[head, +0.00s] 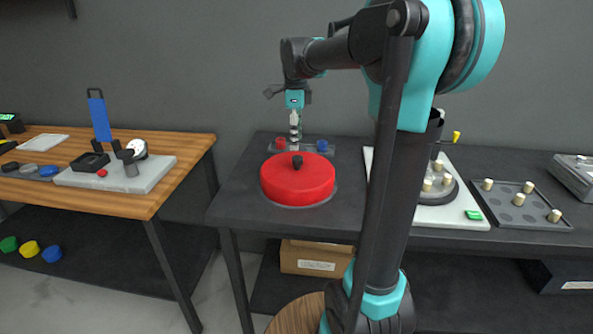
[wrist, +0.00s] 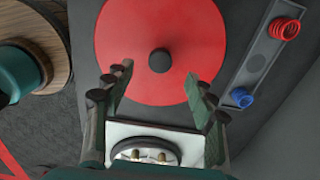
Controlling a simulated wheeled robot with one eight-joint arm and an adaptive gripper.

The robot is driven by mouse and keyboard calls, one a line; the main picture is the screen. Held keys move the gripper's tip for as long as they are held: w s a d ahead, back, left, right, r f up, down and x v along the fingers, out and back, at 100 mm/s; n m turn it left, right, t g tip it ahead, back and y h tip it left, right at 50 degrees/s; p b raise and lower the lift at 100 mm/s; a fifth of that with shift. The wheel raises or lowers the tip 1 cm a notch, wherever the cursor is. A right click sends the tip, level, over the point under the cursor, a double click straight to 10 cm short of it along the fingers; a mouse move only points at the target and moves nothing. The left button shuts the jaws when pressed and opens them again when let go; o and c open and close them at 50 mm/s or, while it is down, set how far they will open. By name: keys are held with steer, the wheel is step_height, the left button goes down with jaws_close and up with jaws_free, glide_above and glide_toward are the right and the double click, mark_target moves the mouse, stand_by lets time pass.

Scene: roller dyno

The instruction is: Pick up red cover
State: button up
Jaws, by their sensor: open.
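The red cover (head: 285,182) is a round, flat-topped lid with a small black knob (head: 297,161) at its centre. It sits on a dark table, left of my arm in the head view. In the wrist view the red cover (wrist: 128,40) fills the upper middle, with the black knob (wrist: 160,61) just beyond my fingertips. My gripper (wrist: 156,84) is open and empty, its two fingers spread to either side below the knob. In the head view my gripper (head: 295,138) hangs above the cover's far side, and its fingers are small there.
Behind the cover, a grey holder (wrist: 262,55) bears a red coil (wrist: 285,28) and a blue coil (wrist: 241,97). A white board (head: 470,215) with a round fixture and a tray of pegs (head: 520,208) stand right of my arm. A wooden table (head: 140,200) is at left.

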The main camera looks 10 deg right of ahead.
mark_target(297, 157)
steer(key=shift+d+f, duration=0.2)
steer(key=shift+f, duration=4.15)
jaws_close()
